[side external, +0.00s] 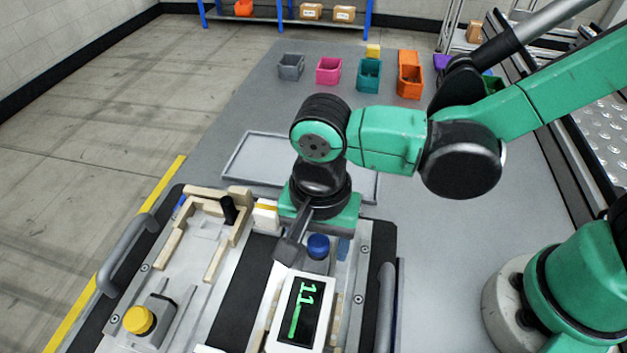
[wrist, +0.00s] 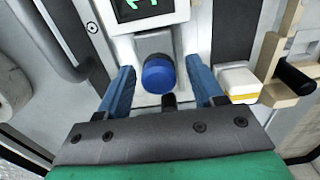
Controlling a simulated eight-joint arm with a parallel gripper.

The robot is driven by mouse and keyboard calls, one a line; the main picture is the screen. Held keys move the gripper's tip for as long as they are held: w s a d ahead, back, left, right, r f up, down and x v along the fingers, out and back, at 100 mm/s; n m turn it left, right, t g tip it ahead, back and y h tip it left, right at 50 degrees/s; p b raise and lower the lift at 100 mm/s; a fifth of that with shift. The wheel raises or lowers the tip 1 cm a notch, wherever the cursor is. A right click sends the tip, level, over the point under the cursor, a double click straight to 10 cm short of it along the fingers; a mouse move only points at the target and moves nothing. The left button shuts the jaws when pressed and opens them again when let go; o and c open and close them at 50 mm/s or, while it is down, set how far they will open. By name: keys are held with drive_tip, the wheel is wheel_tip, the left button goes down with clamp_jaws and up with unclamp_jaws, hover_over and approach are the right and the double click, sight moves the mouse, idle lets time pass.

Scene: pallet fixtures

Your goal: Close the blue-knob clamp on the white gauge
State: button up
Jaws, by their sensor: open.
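The white gauge (side external: 297,312) sits on the pallet fixture, its dark screen showing green digits; its edge also shows at the top of the wrist view (wrist: 150,20). The blue knob (side external: 318,246) of the clamp stands at the end of the gauge nearest my arm. In the wrist view the blue knob (wrist: 159,76) lies between my two blue fingers, with a gap on each side. My gripper (side external: 318,225) is open and empty, pointing down over the knob end; its fingers (wrist: 165,80) show spread in the wrist view. Whether the clamp touches the gauge is unclear.
A yellow knob (side external: 139,320) sits on the fixture's left part. A wooden frame with a black handle (side external: 228,210) and a white-and-yellow block (wrist: 238,84) stand close beside my gripper. Coloured bins (side external: 329,71) stand at the back. An empty grey tray outline (side external: 255,160) lies behind.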

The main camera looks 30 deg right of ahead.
drive_tip(key=shift+r, duration=3.8)
drive_tip(key=w+d+n+t, duration=0.2)
drive_tip(key=d+n+t, duration=0.1)
drive_tip(key=d, duration=0.7)
drive_tip(key=w+d+n+t, duration=0.2)
drive_tip(key=d+n+t, duration=0.2)
drive_tip(key=d, duration=0.5)
drive_tip(key=shift+w+d+r+n, duration=0.15)
drive_tip(key=shift+d+r+n, duration=0.25)
drive_tip(key=shift+n, duration=0.6)
